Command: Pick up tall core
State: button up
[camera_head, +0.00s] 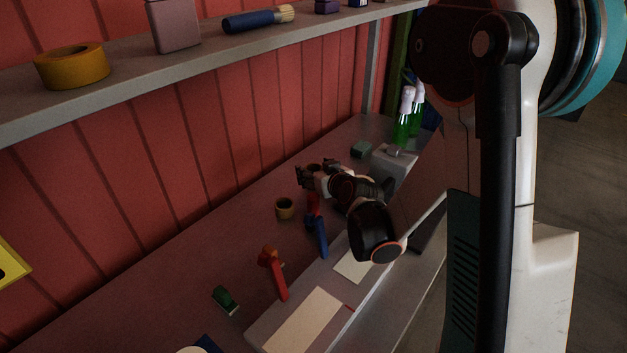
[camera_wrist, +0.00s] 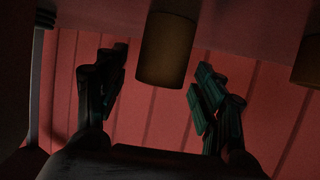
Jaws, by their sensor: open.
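A plain brown cylinder, which looks like the tall core (camera_wrist: 168,48), shows in the wrist view between the two fingers of my gripper (camera_wrist: 160,72). There is a visible gap on both sides, and the fingers do not appear to touch it. In the head view my gripper (camera_head: 315,172) is low over the bench, fingers spread towards the wall. The core there is mostly hidden by the fingers. A second, shorter tan core (camera_head: 285,209) stands on the bench to the left; a brown piece (camera_wrist: 308,62) is cut by the wrist view's right edge.
Red and blue clamp-like tools (camera_head: 275,272) lie in front of the gripper on the bench (camera_head: 180,280). A grey box (camera_head: 396,163) and green bottles (camera_head: 403,125) stand at the far right. A shelf (camera_head: 120,92) with an orange tape roll (camera_head: 72,66) runs along the red wall.

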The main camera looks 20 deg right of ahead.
jog(key=shift+w+f, duration=0.15)
jog(key=shift+w, duration=0.2)
jog(key=c, duration=1)
